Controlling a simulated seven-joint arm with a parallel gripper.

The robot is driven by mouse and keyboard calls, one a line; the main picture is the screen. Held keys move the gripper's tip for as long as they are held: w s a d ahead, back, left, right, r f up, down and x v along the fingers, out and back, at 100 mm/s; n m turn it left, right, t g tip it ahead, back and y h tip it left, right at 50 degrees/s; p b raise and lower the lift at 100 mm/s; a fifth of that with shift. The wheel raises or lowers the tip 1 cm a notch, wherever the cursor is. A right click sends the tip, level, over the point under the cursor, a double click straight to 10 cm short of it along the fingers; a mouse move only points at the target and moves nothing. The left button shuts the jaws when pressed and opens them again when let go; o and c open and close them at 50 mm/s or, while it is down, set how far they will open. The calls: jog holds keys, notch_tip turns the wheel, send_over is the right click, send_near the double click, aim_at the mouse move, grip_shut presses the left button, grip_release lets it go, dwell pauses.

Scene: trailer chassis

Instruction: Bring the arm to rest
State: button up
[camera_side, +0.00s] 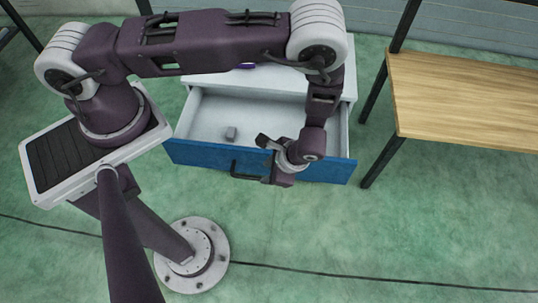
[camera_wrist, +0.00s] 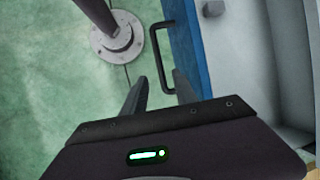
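My gripper (camera_wrist: 160,82) is open in the wrist view, with a clear gap between its two dark fingers and nothing held. The dark drawer handle (camera_wrist: 157,48) shows just beyond the fingertips; I cannot tell whether they touch. In the side view my gripper (camera_side: 272,162) is over the blue drawer front, right of the handle (camera_side: 238,171), its fingers hard to make out. The blue-fronted drawer (camera_side: 205,154) is pulled open. A small grey block (camera_side: 231,133) lies inside it, and the block also shows at the top of the wrist view (camera_wrist: 213,8).
The white cabinet (camera_side: 345,85) stands behind the drawer, with a purple item (camera_side: 246,66) on top, partly hidden by my arm. A wooden-topped table (camera_side: 465,100) with dark legs stands at right. The green floor (camera_side: 400,230) in front is clear.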

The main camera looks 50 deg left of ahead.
jog(key=w+a+r+n+t+h, duration=0.1)
jog(key=w+r+n+h, duration=0.15)
jog(key=r, duration=1.35)
jog(key=w+a+r+n+t+h, duration=0.15)
jog(key=w+r, duration=0.25)
jog(key=r, duration=1.1)
jog(key=s+a+r+n+t, duration=0.2)
jog(key=s+a+r, duration=0.1)
jog(key=s+r, duration=0.4)
jog(key=s+a+r+n+t, duration=0.2)
jog(key=s+a+r+t, duration=0.1)
jog(key=s+r, duration=0.4)
jog(key=shift+s+a+r+n+h, duration=0.3)
jog(key=shift+s+a+r, duration=0.1)
jog(key=shift+s, duration=0.65)
